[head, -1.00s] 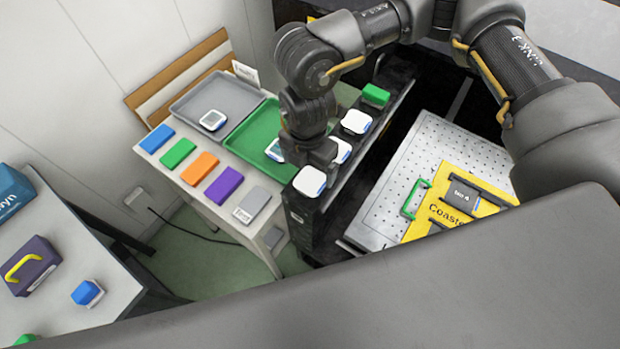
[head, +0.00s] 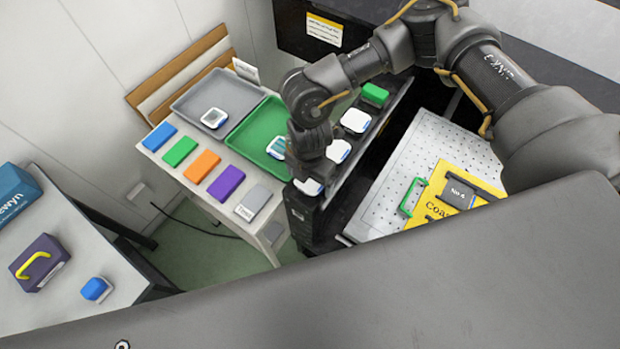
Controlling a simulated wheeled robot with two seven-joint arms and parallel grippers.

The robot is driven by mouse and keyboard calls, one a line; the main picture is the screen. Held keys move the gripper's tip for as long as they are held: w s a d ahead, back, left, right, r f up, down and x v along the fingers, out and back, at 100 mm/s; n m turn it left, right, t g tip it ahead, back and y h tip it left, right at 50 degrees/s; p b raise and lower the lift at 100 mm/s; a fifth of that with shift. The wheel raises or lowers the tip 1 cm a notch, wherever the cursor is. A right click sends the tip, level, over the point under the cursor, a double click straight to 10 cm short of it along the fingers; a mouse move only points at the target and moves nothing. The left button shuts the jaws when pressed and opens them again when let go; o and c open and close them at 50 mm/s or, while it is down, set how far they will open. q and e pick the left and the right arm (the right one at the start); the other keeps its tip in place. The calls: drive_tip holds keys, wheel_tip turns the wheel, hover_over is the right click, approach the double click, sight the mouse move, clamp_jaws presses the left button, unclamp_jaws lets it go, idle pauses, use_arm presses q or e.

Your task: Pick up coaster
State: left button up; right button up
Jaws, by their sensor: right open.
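A yellow board (head: 436,207) with lettering that starts "Coas" lies on the perforated metal plate at the right. A dark block (head: 459,194) with a white label sits on it. White blue-edged square pieces stand in a row on the black rail: a near one (head: 309,187), a middle one (head: 339,151) and a far one (head: 356,121). I cannot tell which of these is the coaster. My right gripper (head: 306,172) is open, pointing down just above the near piece and partly covering it. Its fingertips are hard to make out, and I cannot tell whether they touch.
A grey tray (head: 184,107) and a green tray (head: 243,143) lie on the white table, each with a white-and-blue piece. Several coloured blocks line the table's front. A green block (head: 375,95) sits on the rail's far end. A green handle (head: 411,197) stands beside the yellow board.

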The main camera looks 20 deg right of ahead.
drive_tip(key=c, duration=1.2)
drive_tip(key=shift+o, duration=0.2)
